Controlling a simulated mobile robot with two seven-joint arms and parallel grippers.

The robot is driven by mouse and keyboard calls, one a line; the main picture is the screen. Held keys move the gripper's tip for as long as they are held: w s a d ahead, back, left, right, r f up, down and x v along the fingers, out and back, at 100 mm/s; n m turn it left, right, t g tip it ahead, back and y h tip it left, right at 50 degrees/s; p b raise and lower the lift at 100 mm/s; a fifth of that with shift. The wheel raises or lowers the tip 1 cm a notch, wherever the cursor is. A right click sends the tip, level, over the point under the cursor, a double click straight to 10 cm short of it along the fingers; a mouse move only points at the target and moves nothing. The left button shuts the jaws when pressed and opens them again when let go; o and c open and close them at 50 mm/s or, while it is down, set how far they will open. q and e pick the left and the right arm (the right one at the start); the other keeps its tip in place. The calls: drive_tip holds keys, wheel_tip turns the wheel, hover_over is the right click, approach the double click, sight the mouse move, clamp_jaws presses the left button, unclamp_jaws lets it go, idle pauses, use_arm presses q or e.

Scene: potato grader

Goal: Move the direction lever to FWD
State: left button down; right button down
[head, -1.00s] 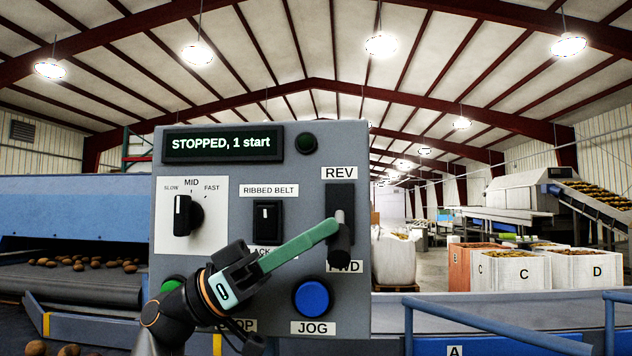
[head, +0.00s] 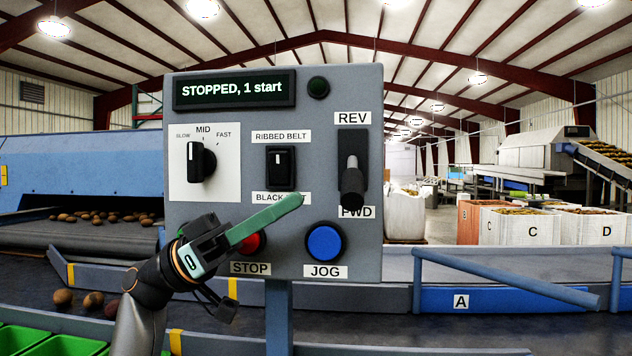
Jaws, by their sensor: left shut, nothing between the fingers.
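The direction lever (head: 352,186) is a dark handle on a grey shaft, in a black slot on the right of the grey control panel (head: 225,218). REV is labelled above the slot and FWD below. The handle hangs toward the FWD end, and its tip partly covers the top of the FWD label (head: 356,212). My left gripper (head: 298,202), with green fingers, is shut and empty. Its tip is left of and below the handle, apart from it, in front of the panel near the BLACK label. My right gripper is not in view.
The panel also carries a display (head: 234,89) reading "STOPPED, 1 start", a speed knob (head: 201,162), a belt rocker switch (head: 281,167), a blue JOG button (head: 325,242) and a red STOP button (head: 252,243), partly hidden by my gripper. A blue rail (head: 500,278) runs at the right.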

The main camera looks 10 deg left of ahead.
use_arm(q)
drive_tip(key=v, duration=0.5)
drive_tip(key=shift+s+a+f, duration=0.1)
drive_tip(key=shift+a+f, duration=0.05)
drive_tip(key=shift+a, duration=0.2)
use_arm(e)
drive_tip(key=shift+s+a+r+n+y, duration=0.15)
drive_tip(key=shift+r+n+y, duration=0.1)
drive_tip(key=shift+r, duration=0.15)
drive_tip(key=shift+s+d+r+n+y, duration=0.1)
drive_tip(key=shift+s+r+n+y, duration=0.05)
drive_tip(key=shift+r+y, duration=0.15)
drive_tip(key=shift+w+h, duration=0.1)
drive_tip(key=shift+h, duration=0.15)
